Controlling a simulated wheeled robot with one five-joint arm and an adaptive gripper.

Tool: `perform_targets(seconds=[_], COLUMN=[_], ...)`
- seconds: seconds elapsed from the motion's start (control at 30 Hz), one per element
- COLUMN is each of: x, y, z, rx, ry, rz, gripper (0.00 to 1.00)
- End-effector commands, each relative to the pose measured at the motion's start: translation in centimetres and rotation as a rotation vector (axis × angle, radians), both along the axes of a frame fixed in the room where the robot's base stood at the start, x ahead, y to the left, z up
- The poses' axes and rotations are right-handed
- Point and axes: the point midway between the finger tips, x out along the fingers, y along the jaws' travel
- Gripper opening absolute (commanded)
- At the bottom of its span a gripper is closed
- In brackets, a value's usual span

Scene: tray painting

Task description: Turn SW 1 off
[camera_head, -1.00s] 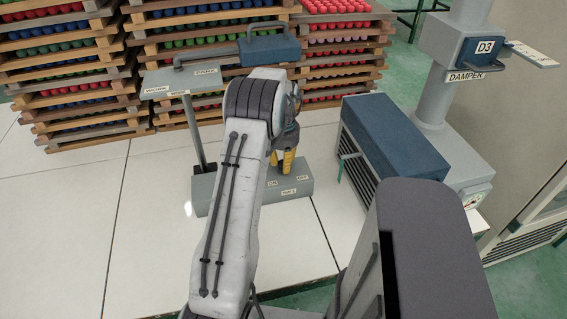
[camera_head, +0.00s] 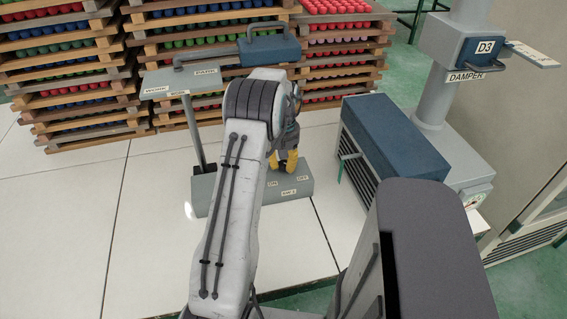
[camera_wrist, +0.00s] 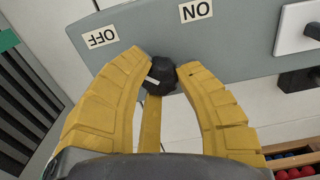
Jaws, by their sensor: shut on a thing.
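The SW 1 switch is a black knob (camera_wrist: 160,72) with a short white mark, on a grey box (camera_head: 223,201). In the wrist view, the OFF label (camera_wrist: 100,37) is up and left of the knob and the ON label (camera_wrist: 195,10) is up and right, both upside down. The white mark shows on the knob's left side; I cannot tell which label it points to. My gripper (camera_head: 285,166) has its yellow fingers shut around the knob, which also show in the wrist view (camera_wrist: 160,85).
A blue-topped unit (camera_head: 392,135) and the D3 damper column (camera_head: 440,95) stand right. Stacked wooden trays (camera_head: 75,75) line the back. The floor at left is clear.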

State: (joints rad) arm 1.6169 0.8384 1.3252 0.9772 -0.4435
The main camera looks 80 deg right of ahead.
Motion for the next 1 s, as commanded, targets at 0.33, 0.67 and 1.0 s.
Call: perform_targets(seconds=[0.33, 0.67, 1.0], x=[0.0, 0.0, 0.0], y=[0.21, 0.1, 0.0], z=[-0.28, -0.13, 0.37], rx=[0.008, 0.004, 0.0], ry=[-0.001, -0.001, 0.0], rz=[0.004, 0.003, 0.003], gripper=[0.0, 0.56, 0.56])
